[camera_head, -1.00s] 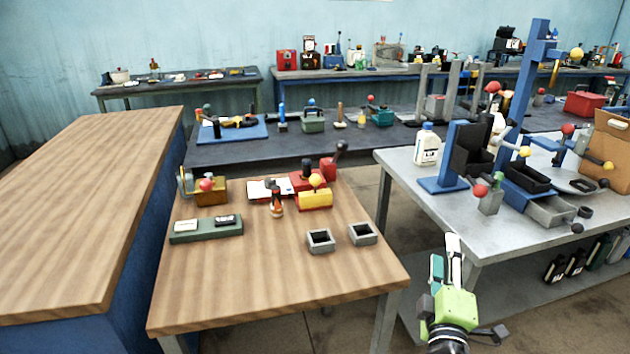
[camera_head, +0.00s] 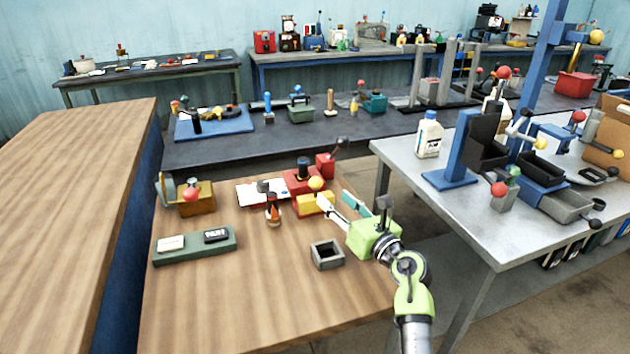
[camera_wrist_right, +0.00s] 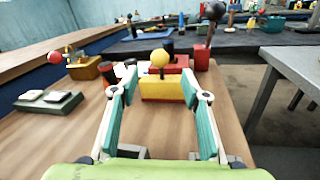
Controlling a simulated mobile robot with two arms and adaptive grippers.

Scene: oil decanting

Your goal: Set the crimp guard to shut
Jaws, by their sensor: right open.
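No part is labelled as the crimp guard in these views. A yellow block (camera_head: 307,206) with a yellow ball knob (camera_head: 315,183) stands on the wooden table in front of a red unit (camera_head: 297,181). The yellow block also shows in the right wrist view (camera_wrist_right: 165,89), with its knob (camera_wrist_right: 159,57) standing up above it. My right gripper (camera_head: 334,200) is open and empty, just right of the yellow block in the head view. In the wrist view the block lies ahead, between the open fingers. Whether a finger touches it cannot be told. My left gripper is not in view.
A black ball lever (camera_wrist_right: 216,11) rises from a red block (camera_head: 325,164) behind the yellow block. A dark orange-banded bottle (camera_head: 273,211) stands to its left. A grey square tray (camera_head: 327,256) sits below my right gripper. The table's front is clear.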

